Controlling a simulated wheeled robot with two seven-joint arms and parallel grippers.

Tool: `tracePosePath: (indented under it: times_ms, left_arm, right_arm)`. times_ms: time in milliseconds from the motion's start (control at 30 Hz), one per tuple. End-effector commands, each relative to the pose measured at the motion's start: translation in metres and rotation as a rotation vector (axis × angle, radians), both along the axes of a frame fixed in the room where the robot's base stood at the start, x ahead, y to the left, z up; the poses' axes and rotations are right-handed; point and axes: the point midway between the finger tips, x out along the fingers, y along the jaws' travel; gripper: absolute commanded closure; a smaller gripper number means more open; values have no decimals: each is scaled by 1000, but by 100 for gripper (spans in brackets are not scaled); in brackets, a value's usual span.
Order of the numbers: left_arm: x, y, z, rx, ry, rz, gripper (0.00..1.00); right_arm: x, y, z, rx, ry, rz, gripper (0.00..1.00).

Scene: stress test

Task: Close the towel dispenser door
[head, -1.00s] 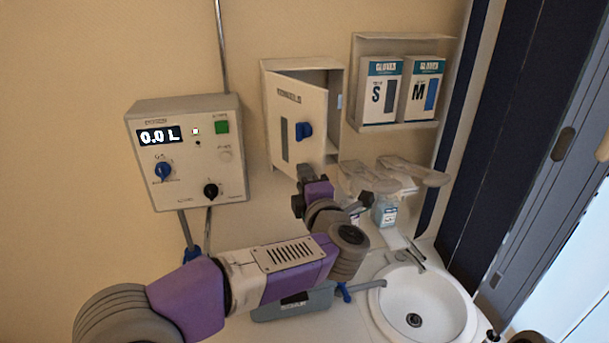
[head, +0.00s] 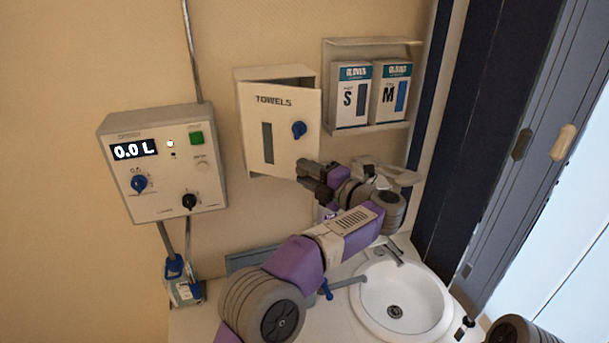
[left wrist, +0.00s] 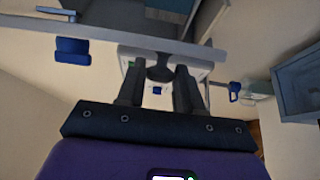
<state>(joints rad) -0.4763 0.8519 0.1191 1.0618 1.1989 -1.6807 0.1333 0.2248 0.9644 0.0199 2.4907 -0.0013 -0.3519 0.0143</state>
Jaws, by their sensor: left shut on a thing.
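The white towel dispenser (head: 270,73) hangs on the wall in the head view. Its door (head: 282,150), marked TOWELS, stands slightly ajar, with a gap along the top and right side. A blue knob (head: 299,130) sits on the door's right part and also shows in the left wrist view (left wrist: 72,50). My left gripper (head: 308,172) is at the door's lower right corner, shut on its edge. In the left wrist view the door (left wrist: 100,32) crosses at the fingertips (left wrist: 160,72); the exact contact is hard to see. My right gripper is out of view.
A glove box holder (head: 372,45) hangs right of the dispenser. A control box (head: 150,195) reading 0.0 L is on the wall to the left. A white sink (head: 400,300) with a tap lies below right. Dark panels stand at the far right.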

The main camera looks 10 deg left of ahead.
Motion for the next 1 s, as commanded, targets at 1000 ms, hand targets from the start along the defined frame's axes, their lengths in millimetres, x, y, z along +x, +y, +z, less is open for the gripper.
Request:
tracePosePath:
  times_ms: [1000]
  left_arm:
    - [20, 4, 1, 2, -1, 130, 100]
  right_arm:
    - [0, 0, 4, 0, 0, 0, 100]
